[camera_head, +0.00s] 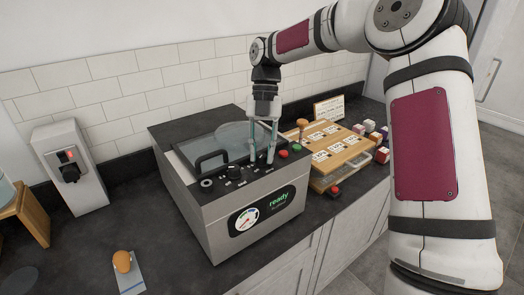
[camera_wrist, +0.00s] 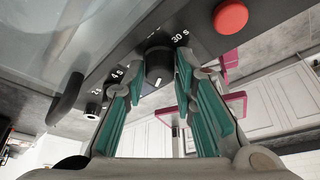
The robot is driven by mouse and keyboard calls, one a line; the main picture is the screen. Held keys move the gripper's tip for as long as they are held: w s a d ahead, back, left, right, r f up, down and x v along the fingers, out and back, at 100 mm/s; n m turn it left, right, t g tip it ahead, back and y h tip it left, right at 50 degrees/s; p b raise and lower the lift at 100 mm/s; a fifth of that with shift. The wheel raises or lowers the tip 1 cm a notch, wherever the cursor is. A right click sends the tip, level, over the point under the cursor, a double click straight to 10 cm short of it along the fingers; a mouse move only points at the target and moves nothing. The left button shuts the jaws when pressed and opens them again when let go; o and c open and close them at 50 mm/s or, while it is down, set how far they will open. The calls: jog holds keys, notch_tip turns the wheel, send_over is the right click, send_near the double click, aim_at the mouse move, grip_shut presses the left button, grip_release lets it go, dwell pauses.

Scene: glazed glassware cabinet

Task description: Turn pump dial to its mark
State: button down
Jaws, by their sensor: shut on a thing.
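A steel machine (camera_head: 258,225) with a dark top stands on the counter in the head view. In the wrist view a black dial (camera_wrist: 158,64) with a short white line on its lower part sits on the machine's dark panel. The marking "30 s" is to its right and "4 s" to its left. My gripper (camera_head: 262,158) reaches straight down onto the panel, its teal fingers on either side of the dial and shut on it. In the head view the fingers mostly hide the dial. I cannot read which dial is the pump's.
A black lid handle (camera_head: 212,160) and smaller knobs (camera_head: 236,172) lie left of my gripper. A wooden board with labels (camera_head: 325,145) stands beyond. The front counter holds an orange-brown item (camera_head: 122,261).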

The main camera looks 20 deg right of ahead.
jog(key=c, duration=1.6)
grip_release()
jog(key=shift+c, duration=0.2)
jog(key=shift+w, duration=0.1)
jog(key=v, duration=1.2)
